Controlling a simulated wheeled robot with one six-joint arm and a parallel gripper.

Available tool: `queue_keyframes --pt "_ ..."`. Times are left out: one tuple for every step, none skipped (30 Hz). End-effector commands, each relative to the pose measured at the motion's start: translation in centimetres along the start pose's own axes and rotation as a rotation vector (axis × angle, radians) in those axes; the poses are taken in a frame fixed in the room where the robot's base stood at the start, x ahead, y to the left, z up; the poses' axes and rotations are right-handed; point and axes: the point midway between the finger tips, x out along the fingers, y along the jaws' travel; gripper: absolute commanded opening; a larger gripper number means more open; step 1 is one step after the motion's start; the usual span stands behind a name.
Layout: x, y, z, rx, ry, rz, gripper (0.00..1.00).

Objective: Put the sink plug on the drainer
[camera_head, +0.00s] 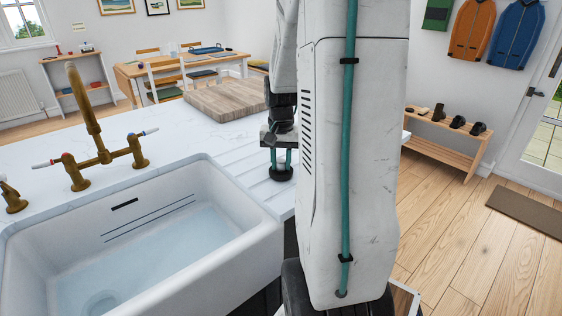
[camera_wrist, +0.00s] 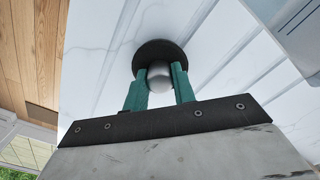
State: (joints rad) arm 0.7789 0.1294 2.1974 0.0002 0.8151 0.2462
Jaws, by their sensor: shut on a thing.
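The sink plug is a black disc with a rounded grey metal knob (camera_wrist: 158,77). It shows in the wrist view between the green fingers of my gripper (camera_wrist: 160,88), which is shut on the knob. In the head view my gripper (camera_head: 281,158) points down with the dark plug (camera_head: 281,174) at its fingertips. The plug is at the grooved drainer (camera_head: 262,190), the ridged part of the white worktop right of the sink. I cannot tell whether the plug touches the drainer surface or is just above it.
The white sink (camera_head: 230,222) holds water, with a brass tap (camera_head: 90,125) behind it. A wooden board (camera_head: 225,98) lies on the worktop beyond the drainer. My arm hides the worktop to the right. A shoe rack (camera_head: 450,138) stands by the far wall.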

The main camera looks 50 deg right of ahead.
Motion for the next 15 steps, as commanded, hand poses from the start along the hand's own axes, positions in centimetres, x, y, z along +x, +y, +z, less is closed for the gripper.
queue_keyframes --pt "0.06 0.0 0.01 0.0 0.0 0.0 0.03" --pt "0.14 0.0 0.01 0.0 -0.001 0.0 0.03" --pt "0.27 0.0 0.01 0.0 -0.001 0.0 0.03" --pt "0.36 0.0 0.01 0.0 -0.001 0.0 0.03" --pt "0.34 0.0 0.01 0.0 0.0 0.0 0.32" --pt "0.32 -0.01 0.01 0.0 0.0 0.0 0.43" --pt "0.32 0.0 0.01 0.0 0.0 0.0 0.48" --pt "0.32 0.0 0.01 0.0 0.0 0.0 0.48" --pt "0.32 0.0 0.01 0.0 0.0 0.0 0.48" --pt "0.32 0.0 0.01 0.0 0.0 0.0 0.48" --pt "0.32 0.0 0.01 0.0 0.0 0.0 0.48" --pt "0.32 0.0 0.01 0.0 0.0 0.0 0.48" --pt "0.32 0.0 0.01 0.0 0.0 0.0 0.48" --pt "0.31 0.0 0.01 0.0 0.0 0.0 0.48" --pt "0.26 0.0 0.01 0.0 0.0 0.0 0.48"
